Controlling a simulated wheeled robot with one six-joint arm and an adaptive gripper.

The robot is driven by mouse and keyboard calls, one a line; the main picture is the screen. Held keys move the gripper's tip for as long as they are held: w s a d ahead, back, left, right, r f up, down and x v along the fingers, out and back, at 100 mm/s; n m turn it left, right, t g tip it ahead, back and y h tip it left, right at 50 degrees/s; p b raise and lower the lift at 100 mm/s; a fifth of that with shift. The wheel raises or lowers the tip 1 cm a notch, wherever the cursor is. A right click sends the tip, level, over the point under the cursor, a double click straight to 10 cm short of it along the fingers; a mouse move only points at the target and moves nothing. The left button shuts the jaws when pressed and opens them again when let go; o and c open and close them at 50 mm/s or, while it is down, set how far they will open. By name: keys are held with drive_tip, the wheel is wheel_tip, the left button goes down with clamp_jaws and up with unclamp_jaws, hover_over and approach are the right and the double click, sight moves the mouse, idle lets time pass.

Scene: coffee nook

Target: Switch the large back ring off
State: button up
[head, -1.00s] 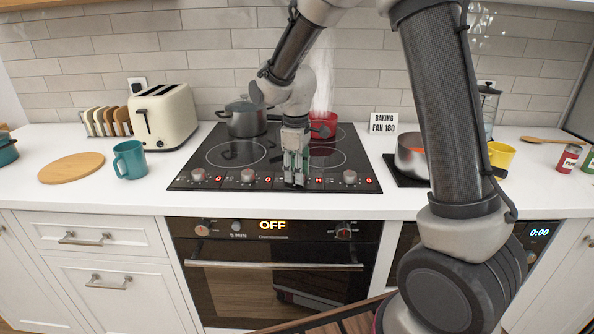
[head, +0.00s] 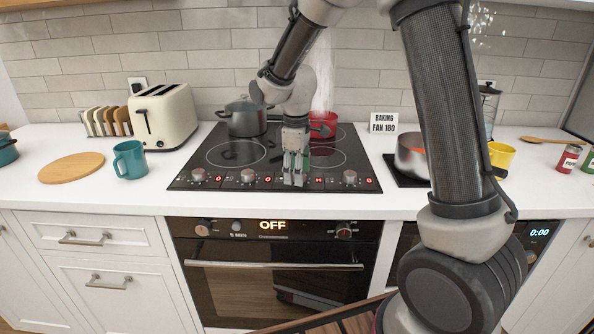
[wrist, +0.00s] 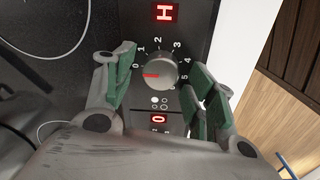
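The third silver hob knob (wrist: 163,66) lies between my fingers in the wrist view. Its red mark points left, close to the printed 0. The display (wrist: 164,12) beyond it shows a red H; the display (wrist: 159,118) on the other side shows 0. My gripper (wrist: 163,84) is open, its green-padded fingers on either side of the knob with gaps showing. In the head view my gripper (head: 295,177) is over the control strip and hides that knob. The black hob (head: 206,157) bears a red pot (head: 323,117) on its back right ring, with steam above.
A grey pot (head: 245,118) stands on the back left of the hob. Other knobs (head: 248,176) flank my gripper. A toaster (head: 163,117) and teal mug (head: 130,159) stand left. The oven (head: 275,270) below reads OFF. A saucepan (head: 411,158) stands right, partly behind my arm.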

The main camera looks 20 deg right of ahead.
wheel_tip(320, 180, up, 12)
drive_tip(key=shift+s+a, duration=0.15)
drive_tip(key=shift+s, duration=0.15)
idle(0.4)
drive_tip(key=s+d+r+m+t, duration=0.2)
drive_tip(key=s+d+m, duration=0.3)
drive_tip(key=s, duration=0.8)
drive_tip(key=s+d+r+m+t, duration=0.1)
drive_tip(key=s+d+r+m, duration=0.1)
drive_tip(key=s+d+m, duration=0.4)
drive_tip(key=s+d, duration=0.4)
drive_tip(key=s, duration=0.3)
drive_tip(key=shift+d+m+t, duration=0.25)
drive_tip(key=shift+m+t, duration=0.05)
drive_tip(key=shift+t, duration=0.1)
